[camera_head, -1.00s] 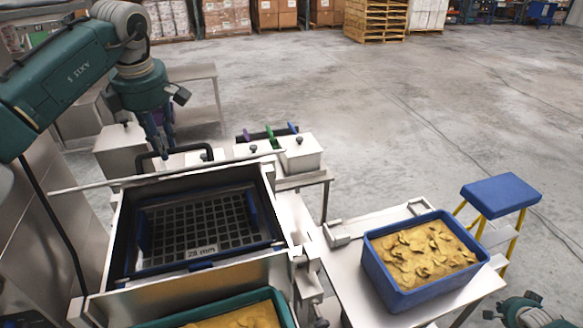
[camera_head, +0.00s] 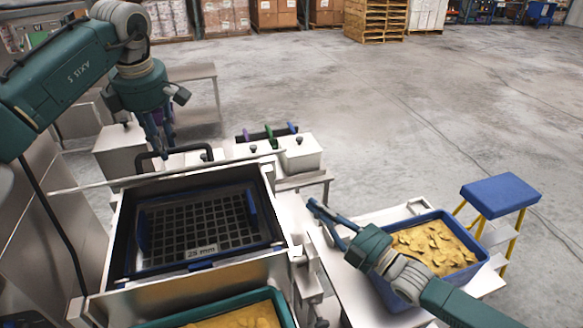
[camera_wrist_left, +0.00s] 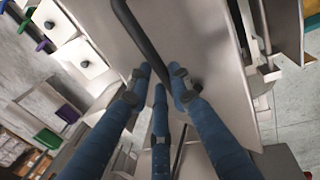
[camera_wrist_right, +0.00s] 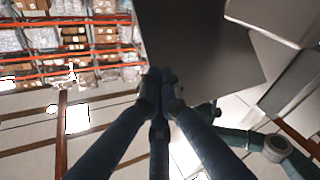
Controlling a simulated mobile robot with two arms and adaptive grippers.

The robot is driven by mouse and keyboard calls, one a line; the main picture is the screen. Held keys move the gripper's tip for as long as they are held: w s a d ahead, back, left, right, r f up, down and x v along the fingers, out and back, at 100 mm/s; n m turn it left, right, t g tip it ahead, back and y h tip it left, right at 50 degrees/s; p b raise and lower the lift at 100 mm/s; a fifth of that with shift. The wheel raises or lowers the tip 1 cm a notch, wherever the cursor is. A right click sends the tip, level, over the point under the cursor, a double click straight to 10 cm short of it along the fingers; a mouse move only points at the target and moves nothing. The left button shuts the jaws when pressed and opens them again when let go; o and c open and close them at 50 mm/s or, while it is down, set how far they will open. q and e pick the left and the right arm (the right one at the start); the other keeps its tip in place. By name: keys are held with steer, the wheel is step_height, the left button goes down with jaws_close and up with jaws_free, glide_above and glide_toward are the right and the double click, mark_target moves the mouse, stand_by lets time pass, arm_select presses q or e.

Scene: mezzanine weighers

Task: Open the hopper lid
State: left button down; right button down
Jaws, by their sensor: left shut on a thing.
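The hopper (camera_head: 122,235) stands open at the left in the head view, with a dark grid marked 25 mm inside. Its metal lid (camera_head: 230,160) stands raised at the back of the opening, seen nearly edge-on as a thin strip. The black bar handle (camera_head: 145,157) sticks out behind it. My left gripper (camera_head: 163,145) is shut on this handle; the left wrist view shows the fingers (camera_wrist_left: 162,75) around the handle (camera_wrist_left: 133,30) beside the lid's plate (camera_wrist_left: 190,40). My right gripper (camera_head: 320,215) is empty, its fingertips together in the right wrist view (camera_wrist_right: 159,78), right of the hopper.
A blue crate of yellow chips (camera_head: 462,275) stands on a metal table right of the hopper, partly behind my right arm. A teal-rimmed tub (camera_head: 280,305) stands in front. White lidded bins (camera_head: 300,155) are behind. A blue-topped stool (camera_head: 500,195) is at the right.

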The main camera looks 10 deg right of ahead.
arm_select(q)
steer(key=shift+w+a+f, duration=0.1)
steer(key=shift+a+f, duration=0.05)
steer(key=shift+f, duration=0.1)
arm_select(e)
steer(key=s+a+r+n+g+y, duration=0.1)
steer(key=s+a+r+n+y, duration=0.4)
steer(key=s+a+r+n, duration=0.45)
steer(key=s+a+r+n+g+y, duration=0.1)
steer(key=s+a+r+n+y, duration=0.5)
steer(key=s+r+n, duration=0.55)
steer(key=w+f+n+t+h, duration=0.1)
steer(key=w+f+t+h, duration=0.35)
steer(key=h, duration=0.35)
steer(key=w+d+f+t+h, duration=0.2)
steer(key=w+d+f+h, duration=0.3)
steer(key=d+f+h, duration=0.55)
steer(key=w+a+r, duration=0.1)
steer(key=w+r, duration=0.5)
steer(key=w, duration=0.5)
steer(key=shift+w+a+r+n+h, duration=0.15)
steer(key=shift+w+r+n+h, duration=0.15)
steer(key=shift+n+h, duration=0.1)
